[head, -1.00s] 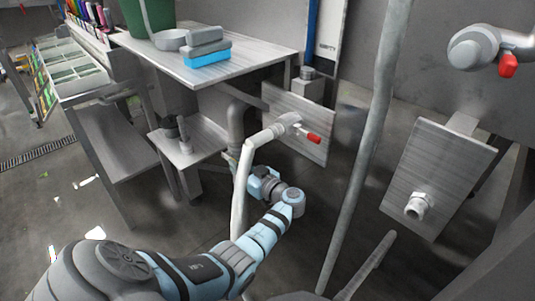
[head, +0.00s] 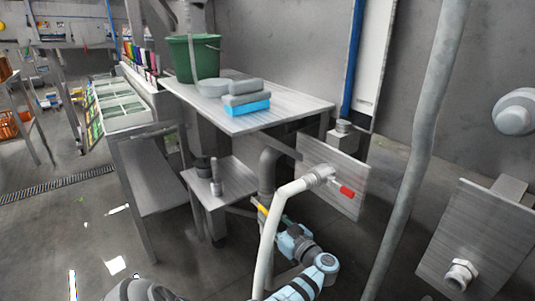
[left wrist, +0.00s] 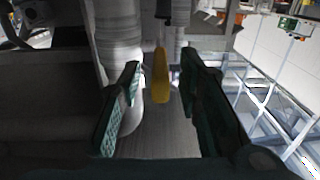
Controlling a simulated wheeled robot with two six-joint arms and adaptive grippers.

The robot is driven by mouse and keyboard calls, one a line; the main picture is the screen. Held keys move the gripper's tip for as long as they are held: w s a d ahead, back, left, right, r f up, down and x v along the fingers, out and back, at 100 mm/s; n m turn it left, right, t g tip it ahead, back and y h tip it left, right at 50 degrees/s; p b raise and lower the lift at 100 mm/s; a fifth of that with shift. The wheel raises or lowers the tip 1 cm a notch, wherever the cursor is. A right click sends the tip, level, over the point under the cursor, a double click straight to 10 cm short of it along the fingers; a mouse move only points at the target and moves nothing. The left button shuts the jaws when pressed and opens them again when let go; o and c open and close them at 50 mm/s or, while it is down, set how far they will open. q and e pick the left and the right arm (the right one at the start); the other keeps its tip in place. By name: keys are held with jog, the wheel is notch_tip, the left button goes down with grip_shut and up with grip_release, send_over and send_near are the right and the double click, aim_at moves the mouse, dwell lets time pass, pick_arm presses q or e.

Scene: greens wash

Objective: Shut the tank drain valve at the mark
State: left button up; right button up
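A yellow lever handle (left wrist: 161,78) hangs down in the middle of the left wrist view, beside a pale pipe (left wrist: 118,40). In the head view, a small part of the yellow handle (head: 262,208) shows by the grey drain pipe (head: 268,172) under the steel table. My left gripper (left wrist: 161,62) is open, with one dark green finger on each side of the handle and a visible gap to both. In the head view my left gripper (head: 275,226) is partly hidden behind the white hose. I cannot make out the mark or the valve body clearly. My right gripper is not in view.
A white hose (head: 268,235) runs up to a red-handled valve (head: 346,191) on a steel plate, close to my left wrist. A thick grey hose (head: 415,150) hangs at the right. The table (head: 290,103) bears a green bucket (head: 193,58) and sponges (head: 247,98).

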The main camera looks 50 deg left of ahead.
pick_arm(q)
jog(key=d, duration=0.5)
jog(key=shift+s+d, duration=0.15)
jog(key=shift+d, duration=0.25)
